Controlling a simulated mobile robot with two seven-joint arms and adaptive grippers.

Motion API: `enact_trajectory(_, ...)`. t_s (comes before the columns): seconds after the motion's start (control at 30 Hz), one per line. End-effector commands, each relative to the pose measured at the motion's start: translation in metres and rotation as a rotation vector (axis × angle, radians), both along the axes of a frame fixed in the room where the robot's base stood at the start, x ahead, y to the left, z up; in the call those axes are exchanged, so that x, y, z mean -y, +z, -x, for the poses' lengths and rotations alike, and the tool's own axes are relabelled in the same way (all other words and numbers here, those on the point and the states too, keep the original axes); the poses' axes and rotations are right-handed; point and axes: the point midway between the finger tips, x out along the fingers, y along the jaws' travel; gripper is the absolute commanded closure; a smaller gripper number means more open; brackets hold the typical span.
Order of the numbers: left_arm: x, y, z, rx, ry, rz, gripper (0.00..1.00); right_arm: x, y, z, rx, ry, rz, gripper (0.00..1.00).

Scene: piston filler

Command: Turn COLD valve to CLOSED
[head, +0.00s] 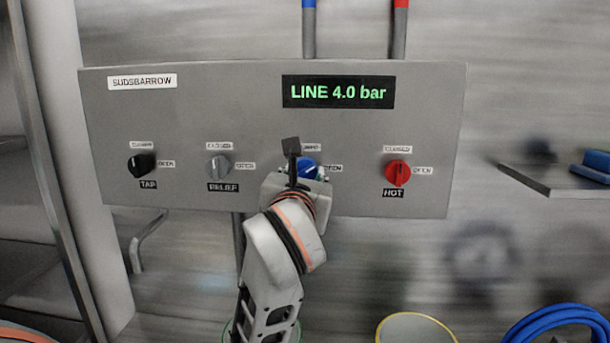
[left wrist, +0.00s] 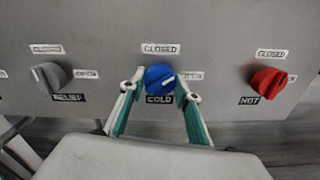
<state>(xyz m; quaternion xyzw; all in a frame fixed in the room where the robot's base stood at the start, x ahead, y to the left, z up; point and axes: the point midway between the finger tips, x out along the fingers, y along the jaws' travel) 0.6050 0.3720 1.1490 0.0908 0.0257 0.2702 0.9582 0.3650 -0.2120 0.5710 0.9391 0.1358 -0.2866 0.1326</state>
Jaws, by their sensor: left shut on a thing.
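The blue COLD valve knob (head: 308,166) is on the grey panel, partly hidden by my left gripper (head: 304,178) in the head view. In the left wrist view the blue knob (left wrist: 159,77) sits between the two fingertips of my left gripper (left wrist: 159,88), with the gripper shut on it. A CLOSED label (left wrist: 160,49) is above the knob, a label partly covered by a finger is at its right, and the COLD label (left wrist: 160,100) is below. A light mark shows on the knob, but its exact direction is hard to tell. My right gripper is not in view.
The red HOT knob (head: 397,173) is to the right on the panel. The grey RELIEF knob (head: 217,167) and black TAP knob (head: 141,165) are to the left. The display (head: 338,92) reads LINE 4.0 bar. A blue hose coil (head: 556,322) is at lower right.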

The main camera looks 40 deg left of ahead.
Motion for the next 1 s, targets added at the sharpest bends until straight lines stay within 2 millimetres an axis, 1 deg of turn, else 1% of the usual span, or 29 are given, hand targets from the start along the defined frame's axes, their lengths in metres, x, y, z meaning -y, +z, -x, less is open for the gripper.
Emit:
enact_trajectory(0.03, 0.0003, -0.0027, -0.0008, 0.021, -0.001, 0.042, 0.89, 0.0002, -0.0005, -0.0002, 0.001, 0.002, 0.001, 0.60)
enact_trajectory(0.4, 0.0007, -0.0034, -0.0013, 0.204, 0.000, 0.342, 0.89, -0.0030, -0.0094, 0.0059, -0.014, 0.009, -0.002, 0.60)
enact_trajectory(0.57, 0.0007, -0.0036, -0.0012, 0.283, 0.001, 0.472, 0.89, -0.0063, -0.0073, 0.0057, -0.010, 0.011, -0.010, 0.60)
enact_trajectory(0.7, 0.0009, -0.0035, -0.0014, 0.348, 0.001, 0.575, 0.89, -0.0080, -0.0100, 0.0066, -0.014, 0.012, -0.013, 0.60)
enact_trajectory(1.0, 0.0008, -0.0025, -0.0013, 0.455, 0.001, 0.748, 0.89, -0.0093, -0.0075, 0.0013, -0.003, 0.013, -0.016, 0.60)
